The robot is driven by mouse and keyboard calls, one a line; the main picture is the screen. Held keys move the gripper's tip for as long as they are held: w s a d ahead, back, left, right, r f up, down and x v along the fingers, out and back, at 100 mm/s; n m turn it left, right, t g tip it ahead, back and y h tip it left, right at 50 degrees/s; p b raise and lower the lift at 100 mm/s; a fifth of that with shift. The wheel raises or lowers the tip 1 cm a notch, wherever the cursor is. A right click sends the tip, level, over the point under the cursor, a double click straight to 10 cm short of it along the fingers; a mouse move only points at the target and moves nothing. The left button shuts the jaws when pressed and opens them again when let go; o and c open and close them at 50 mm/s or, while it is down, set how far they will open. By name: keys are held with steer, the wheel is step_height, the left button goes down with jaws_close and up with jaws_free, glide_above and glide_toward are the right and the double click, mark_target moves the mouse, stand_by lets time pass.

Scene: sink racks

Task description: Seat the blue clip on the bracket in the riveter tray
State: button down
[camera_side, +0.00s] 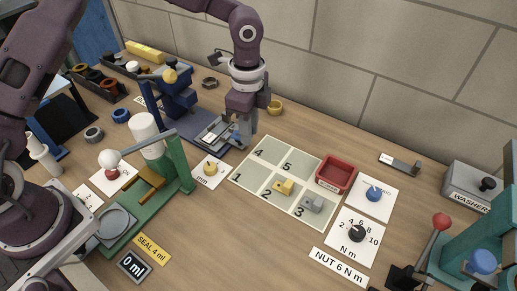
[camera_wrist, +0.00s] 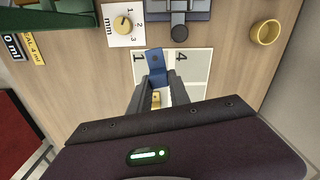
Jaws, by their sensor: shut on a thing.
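My gripper (camera_wrist: 158,84) is shut on the blue clip (camera_wrist: 155,62), which sticks out past the fingertips in the wrist view. In the side view my gripper (camera_side: 241,138) is low, at the right end of the riveter tray (camera_side: 208,143), and mostly hides the clip. The blue riveter (camera_side: 180,97) stands behind the tray. Grey metal parts lie in the tray; I cannot clearly tell the bracket among them. In the wrist view the riveter's base (camera_wrist: 198,12) is at the top, with a visible gap between it and the clip. No contact between clip and bracket can be made out.
A numbered mat (camera_side: 255,158) holds a yellow part (camera_side: 284,187) and a grey part (camera_side: 313,203). A yellow cup (camera_side: 274,107) stands behind my gripper. A mm dial card (camera_side: 210,170) lies in front of the tray. A red bin (camera_side: 336,173) is right of the mat.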

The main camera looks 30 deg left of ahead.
steer(key=w+a+m, duration=0.2)
steer(key=w+a, duration=0.2)
steer(key=a, duration=0.7)
steer(key=shift+s+f, duration=0.15)
steer(key=shift+f, duration=2.1)
steer(key=shift+f, duration=1.3)
steer(key=c, duration=1.1)
jaws_free()
steer(key=shift+c, duration=0.2)
step_height(320, 180, up, 7)
